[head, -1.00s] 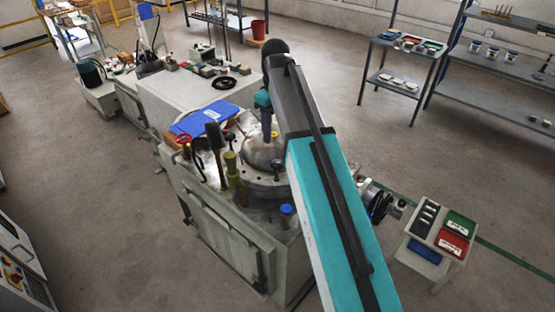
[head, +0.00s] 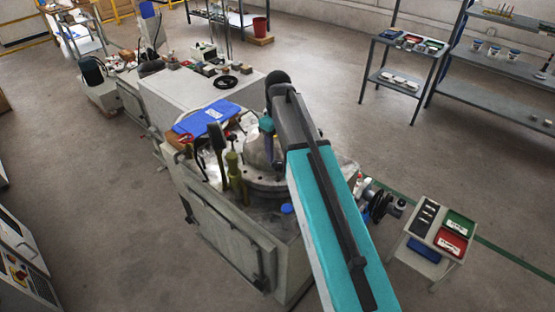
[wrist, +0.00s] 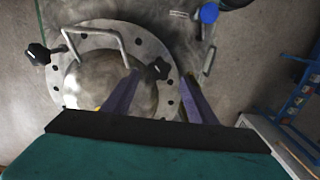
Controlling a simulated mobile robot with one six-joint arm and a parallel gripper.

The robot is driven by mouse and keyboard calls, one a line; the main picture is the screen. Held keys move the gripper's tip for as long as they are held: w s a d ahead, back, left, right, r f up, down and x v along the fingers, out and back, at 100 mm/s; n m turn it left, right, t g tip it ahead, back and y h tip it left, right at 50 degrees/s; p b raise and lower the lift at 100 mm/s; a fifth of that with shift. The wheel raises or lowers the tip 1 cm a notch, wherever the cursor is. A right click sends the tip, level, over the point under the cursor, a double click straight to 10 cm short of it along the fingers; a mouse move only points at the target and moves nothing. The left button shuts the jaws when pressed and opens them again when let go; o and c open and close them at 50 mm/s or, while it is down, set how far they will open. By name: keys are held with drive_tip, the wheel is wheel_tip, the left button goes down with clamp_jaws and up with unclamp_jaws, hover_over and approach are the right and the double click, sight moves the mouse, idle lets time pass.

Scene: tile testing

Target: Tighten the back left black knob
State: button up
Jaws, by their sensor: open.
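A round metal lid (wrist: 90,85) with a bent handle (wrist: 98,32) sits on a flanged ring with bolt holes. In the wrist view, one black knob (wrist: 158,68) is between or just beyond the tips of my gripper (wrist: 160,76); contact cannot be told. A second black knob (wrist: 38,54) is at the ring's left edge. My gripper's two purple fingers are apart. In the head view, the lid (head: 257,150) is partly hidden by my arm, and my gripper (head: 271,150) points down at it. The knobs cannot be made out there, so I cannot tell which is back left.
Upright green-handled tools (head: 233,170) stand left of the lid. A blue folder (head: 206,118) lies behind them. A blue-capped item (wrist: 209,13) is near the ring. A small stand with coloured trays (head: 437,232) is at the right.

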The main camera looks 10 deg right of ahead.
sight(277, 163)
drive_tip(key=shift+f+p, duration=0.7)
drive_tip(key=shift+f, duration=2.15)
drive_tip(key=c, duration=1)
drive_tip(key=shift+a, duration=0.2)
drive_tip(key=shift+c, duration=0.3)
drive_tip(key=shift+d, duration=0.15)
